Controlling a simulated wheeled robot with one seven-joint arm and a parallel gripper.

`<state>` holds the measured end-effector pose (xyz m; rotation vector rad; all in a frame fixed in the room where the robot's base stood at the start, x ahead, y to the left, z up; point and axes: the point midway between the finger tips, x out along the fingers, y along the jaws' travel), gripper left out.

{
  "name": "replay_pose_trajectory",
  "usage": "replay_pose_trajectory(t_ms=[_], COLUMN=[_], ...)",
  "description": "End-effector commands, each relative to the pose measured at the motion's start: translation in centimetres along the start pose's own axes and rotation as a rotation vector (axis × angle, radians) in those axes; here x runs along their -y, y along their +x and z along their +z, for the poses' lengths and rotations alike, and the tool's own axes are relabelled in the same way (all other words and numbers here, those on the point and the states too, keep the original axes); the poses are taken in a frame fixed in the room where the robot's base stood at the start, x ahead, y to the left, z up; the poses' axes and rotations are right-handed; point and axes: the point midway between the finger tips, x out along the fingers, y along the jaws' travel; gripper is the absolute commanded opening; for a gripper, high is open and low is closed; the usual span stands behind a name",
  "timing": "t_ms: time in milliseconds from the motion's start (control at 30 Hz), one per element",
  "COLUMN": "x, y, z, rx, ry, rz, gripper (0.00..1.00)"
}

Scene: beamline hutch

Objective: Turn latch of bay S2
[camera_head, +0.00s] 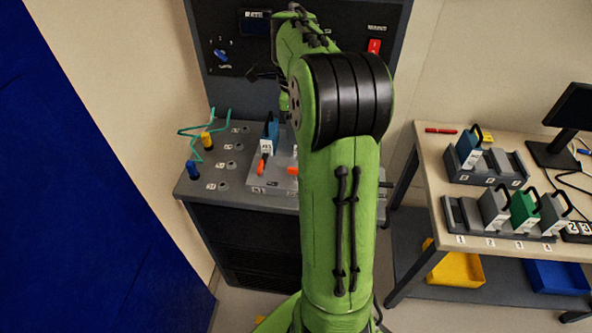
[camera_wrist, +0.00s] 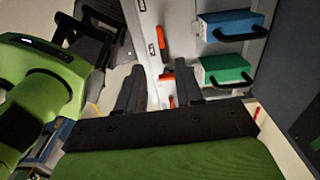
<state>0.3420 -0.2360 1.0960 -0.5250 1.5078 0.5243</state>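Orange latches show beside the module bays on the bench: one upper latch (camera_wrist: 163,42) stands lengthwise in the wrist view, and another latch (camera_wrist: 167,77) lies between my fingers in the picture. In the head view, orange latches (camera_head: 261,167) and (camera_head: 293,171) show at the bench front. A blue module (camera_wrist: 228,28) and a green module (camera_wrist: 225,70) with black handles sit in neighbouring bays. The bay labels are too small to read, so I cannot tell which latch is S2's. My gripper (camera_wrist: 158,66) is open and empty, its fingers pointing toward the latches. My arm hides it in the head view.
The bench (camera_head: 237,190) carries blue and yellow plugs with green cables at left. An upright control panel (camera_head: 228,85) with a blue knob and red switch stands behind. A side table (camera_head: 450,177) at right holds module racks and a monitor. A blue wall or curtain stands left.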

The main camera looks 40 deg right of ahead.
Motion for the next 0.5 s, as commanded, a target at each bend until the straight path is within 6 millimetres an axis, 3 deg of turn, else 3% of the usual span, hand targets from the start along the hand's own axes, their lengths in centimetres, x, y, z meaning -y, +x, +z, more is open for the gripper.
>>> replay_pose_trajectory(t_ms=[33, 300, 500], x=[-0.1, -0.1, 0.0], y=[1.8, 8.7, 12.1], z=[-0.1, 0.0, 0.0], rx=[-0.002, -0.001, -0.001], ry=[0.0, -0.002, -0.003], rz=[0.005, 0.004, 0.002], gripper=[0.36, 0.36, 0.36])
